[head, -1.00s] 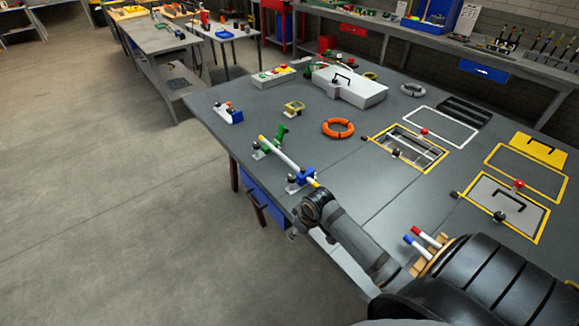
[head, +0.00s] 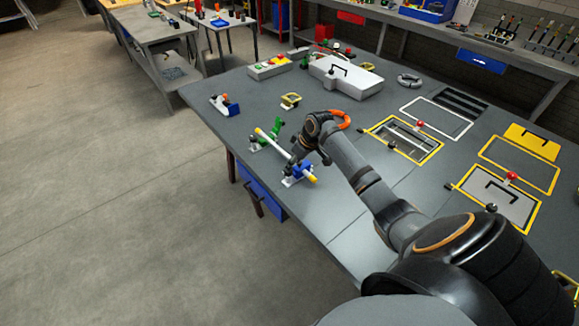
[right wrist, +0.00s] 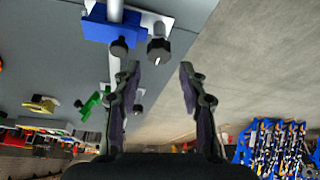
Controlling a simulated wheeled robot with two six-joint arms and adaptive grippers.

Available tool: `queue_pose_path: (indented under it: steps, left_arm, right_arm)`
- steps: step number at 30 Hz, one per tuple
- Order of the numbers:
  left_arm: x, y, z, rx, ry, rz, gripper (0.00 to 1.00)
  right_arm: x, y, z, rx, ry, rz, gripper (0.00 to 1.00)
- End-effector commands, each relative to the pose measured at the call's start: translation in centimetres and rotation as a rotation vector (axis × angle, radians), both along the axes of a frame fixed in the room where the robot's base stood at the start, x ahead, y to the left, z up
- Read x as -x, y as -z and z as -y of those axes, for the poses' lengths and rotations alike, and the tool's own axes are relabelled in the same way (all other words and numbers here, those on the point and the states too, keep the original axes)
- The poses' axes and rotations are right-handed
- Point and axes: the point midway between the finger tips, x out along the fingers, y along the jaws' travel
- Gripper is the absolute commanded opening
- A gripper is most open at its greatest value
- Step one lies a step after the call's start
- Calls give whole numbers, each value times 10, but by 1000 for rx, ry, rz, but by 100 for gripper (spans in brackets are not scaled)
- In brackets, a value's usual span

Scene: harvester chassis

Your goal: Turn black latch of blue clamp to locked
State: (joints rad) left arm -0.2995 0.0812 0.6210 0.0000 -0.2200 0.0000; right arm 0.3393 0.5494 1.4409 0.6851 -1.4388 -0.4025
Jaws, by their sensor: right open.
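The blue clamp (head: 301,168) sits near the table's left edge, around a white rod (head: 272,142) with a yellow end. In the right wrist view the blue clamp (right wrist: 100,27) is at the upper left on a white plate. Two dark knob-like parts show at it, one below the blue body (right wrist: 119,48) and one beside it (right wrist: 158,50); I cannot tell which is the latch or its position. My right gripper (right wrist: 158,70) is open and empty, its fingertips just short of these parts. In the head view my right gripper (head: 303,150) partly covers the clamp area. My left gripper is not in view.
A green clamp (head: 275,132) stands farther along the rod. An orange ring (head: 341,117) lies behind my wrist. A yellow-framed opening (head: 405,140) is to the right. A blue-and-white holder (head: 226,106) stands at the far left. The grey table front is clear.

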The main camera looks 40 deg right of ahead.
Motion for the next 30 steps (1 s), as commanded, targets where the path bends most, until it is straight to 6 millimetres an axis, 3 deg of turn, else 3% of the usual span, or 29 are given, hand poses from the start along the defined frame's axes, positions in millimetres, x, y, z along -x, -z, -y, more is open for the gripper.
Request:
queue_pose_path:
  steps: [4, 9, 18, 27, 30]
  left_arm:
    - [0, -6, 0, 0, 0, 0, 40]
    - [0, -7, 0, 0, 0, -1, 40]
    - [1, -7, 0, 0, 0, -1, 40]
    - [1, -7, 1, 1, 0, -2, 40]
    - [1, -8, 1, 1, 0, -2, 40]
  right_arm:
    - [-10, 24, -4, -2, 1, -1, 42]
    - [-17, 41, -6, -1, 1, 1, 42]
    - [-18, 45, -6, 2, 0, 2, 42]
    - [-18, 44, -6, 2, 0, 2, 2]
    - [-18, 44, -6, 1, 2, 1, 1]
